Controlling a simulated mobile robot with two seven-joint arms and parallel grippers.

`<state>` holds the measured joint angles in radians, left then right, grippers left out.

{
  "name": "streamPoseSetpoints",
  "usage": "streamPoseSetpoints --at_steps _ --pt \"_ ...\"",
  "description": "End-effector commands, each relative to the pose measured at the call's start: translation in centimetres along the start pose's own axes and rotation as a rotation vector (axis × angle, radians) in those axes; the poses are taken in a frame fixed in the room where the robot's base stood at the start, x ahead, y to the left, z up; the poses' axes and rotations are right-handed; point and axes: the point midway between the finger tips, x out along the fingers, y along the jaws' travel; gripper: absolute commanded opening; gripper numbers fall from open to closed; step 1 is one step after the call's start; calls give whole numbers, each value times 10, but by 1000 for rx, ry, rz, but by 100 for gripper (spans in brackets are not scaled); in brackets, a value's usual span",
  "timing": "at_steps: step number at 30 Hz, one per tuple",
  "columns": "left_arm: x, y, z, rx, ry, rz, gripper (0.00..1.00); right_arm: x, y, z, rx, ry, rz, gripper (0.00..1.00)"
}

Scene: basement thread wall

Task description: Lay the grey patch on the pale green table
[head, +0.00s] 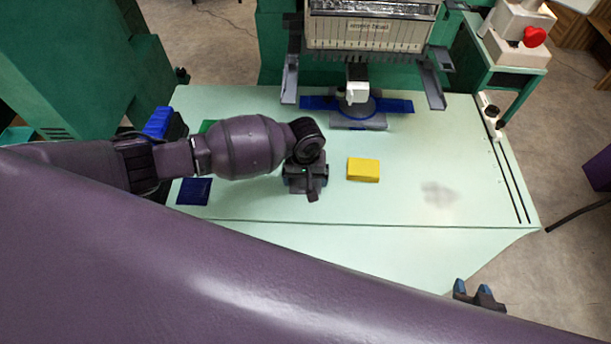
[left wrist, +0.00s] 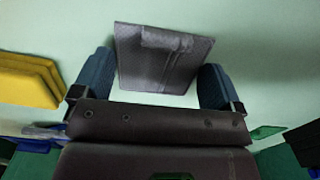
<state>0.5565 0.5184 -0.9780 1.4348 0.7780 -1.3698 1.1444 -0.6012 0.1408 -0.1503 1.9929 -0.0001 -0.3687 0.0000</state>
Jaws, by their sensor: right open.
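The grey patch (left wrist: 165,62) shows in the left wrist view as a flat grey piece with a raised strip near its far edge. It appears to lie on the pale green table (left wrist: 268,50). My left gripper (left wrist: 157,80) is open, with one blue finger on each side of the patch; I cannot tell whether either finger touches it. In the head view, my left gripper (head: 306,178) is low over the middle of the pale green table (head: 400,150), and it largely hides the patch. My right gripper (head: 477,292) is open and empty at the table's front right.
A yellow block (head: 363,169) lies just right of my left gripper. A dark blue patch (head: 194,191) and a blue bin (head: 160,122) are at the left. The sewing machine head (head: 368,30) stands at the back.

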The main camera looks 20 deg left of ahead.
Motion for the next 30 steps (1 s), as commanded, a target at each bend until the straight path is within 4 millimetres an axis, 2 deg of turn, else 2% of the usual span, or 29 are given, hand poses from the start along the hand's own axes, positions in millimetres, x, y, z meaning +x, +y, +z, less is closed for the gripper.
streamPoseSetpoints --at_steps 8,13,24,30 --pt "-1 0 0 0 0 0 100 -3 1 5 1 -10 2 43" --pt "-12 0 0 1 1 0 100 -3 1 2 -1 -8 1 43" --pt "-80 0 0 1 2 2 100 -4 2 -17 -3 11 -1 43" --pt "-109 0 0 1 2 1 100 -6 2 -21 -4 14 0 43"
